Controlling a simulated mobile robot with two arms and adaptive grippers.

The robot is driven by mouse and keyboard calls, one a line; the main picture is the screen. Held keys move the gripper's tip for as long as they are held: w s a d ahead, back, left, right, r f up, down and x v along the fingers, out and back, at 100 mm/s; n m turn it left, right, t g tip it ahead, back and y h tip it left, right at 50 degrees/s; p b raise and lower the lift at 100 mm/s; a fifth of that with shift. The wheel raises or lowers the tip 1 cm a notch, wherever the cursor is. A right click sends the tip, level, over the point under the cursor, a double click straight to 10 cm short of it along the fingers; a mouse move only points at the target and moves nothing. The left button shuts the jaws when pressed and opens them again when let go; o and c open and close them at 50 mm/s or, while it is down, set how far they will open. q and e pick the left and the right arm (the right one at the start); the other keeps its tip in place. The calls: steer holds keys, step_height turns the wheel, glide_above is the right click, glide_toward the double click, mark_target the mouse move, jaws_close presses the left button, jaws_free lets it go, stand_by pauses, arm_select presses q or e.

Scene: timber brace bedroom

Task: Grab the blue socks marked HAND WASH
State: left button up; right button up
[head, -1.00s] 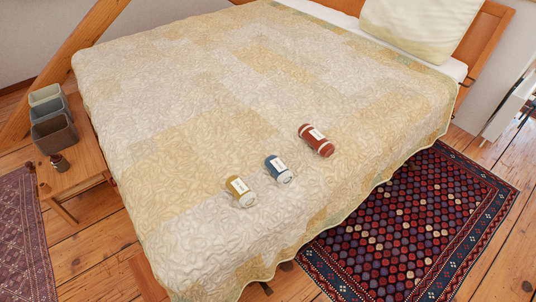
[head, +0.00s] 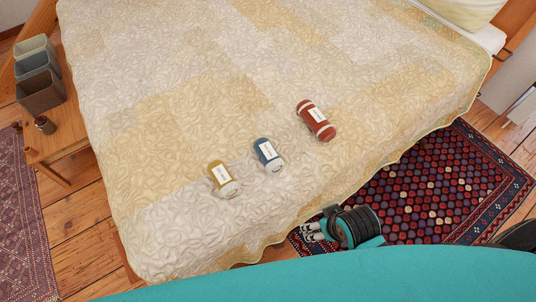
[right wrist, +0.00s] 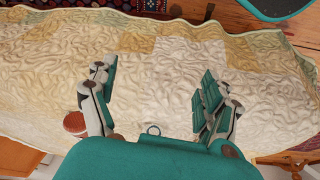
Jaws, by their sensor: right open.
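Three rolled sock bundles with white labels lie in a slanting row on the bed quilt in the head view. The blue socks (head: 268,155) are in the middle, between the yellow socks (head: 223,179) and the red socks (head: 316,121). The label print is too small to read. My right gripper (head: 311,232) is beside the near edge of the bed, to the lower right of the blue socks and apart from them. In the right wrist view my right gripper (right wrist: 153,88) is open, with only quilt showing between its fingers. My left gripper is not in view.
The bed quilt (head: 180,100) is otherwise clear. A patterned rug (head: 430,185) lies on the wooden floor at the right. A small wooden table (head: 62,138) with several open bins (head: 40,92) and a small dark jar (head: 45,125) stands at the left.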

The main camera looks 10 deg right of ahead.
step_height(320, 180, up, 4)
steer(key=w+a+t, duration=0.1)
steer(key=w+t, duration=0.1)
steer(key=n+t+y, duration=0.1)
steer(key=t+y, duration=0.3)
steer(key=t, duration=0.3)
glide_toward(277, 164)
steer(key=b+x, duration=0.1)
steer(key=x, duration=0.8)
steer(key=shift+w+a+f, duration=0.1)
steer(key=shift+w, duration=0.05)
steer(key=shift+x, duration=2.7)
steer(key=shift+w, duration=0.1)
steer(key=shift+c, duration=0.3)
steer(key=c, duration=1.2)
steer(key=shift+r, duration=0.25)
